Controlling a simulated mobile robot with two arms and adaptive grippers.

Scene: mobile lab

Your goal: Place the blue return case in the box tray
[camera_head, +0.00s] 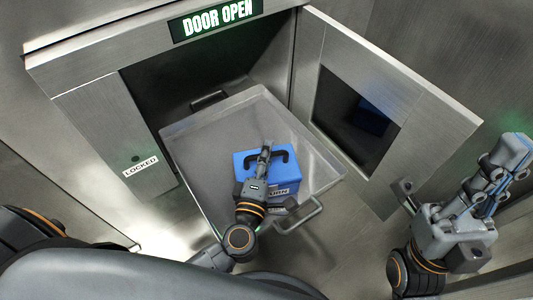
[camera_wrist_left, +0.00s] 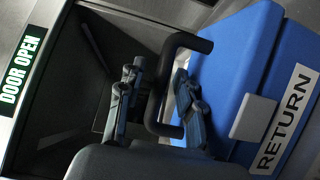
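The blue return case (camera_head: 285,184) has a black handle and a white label. In the head view it appears over the front part of the metal box tray (camera_head: 205,150); I cannot tell whether it rests on the tray floor. My left gripper (camera_head: 265,152) is above the case at its handle. In the left wrist view the case (camera_wrist_left: 235,70) is at the right, and the handle bar (camera_wrist_left: 158,95) passes between the open fingers of the left gripper (camera_wrist_left: 158,88), with gaps visible. My right gripper (camera_head: 515,155) is at the far right, away from the case, apparently empty.
The tray extends from an open metal chamber under a "DOOR OPEN" sign (camera_head: 217,20). The door (camera_head: 415,85) with a dark window stands open at the right, between tray and right gripper. A "LOCKED" label (camera_head: 141,167) is at the left. The tray's back and left are clear.

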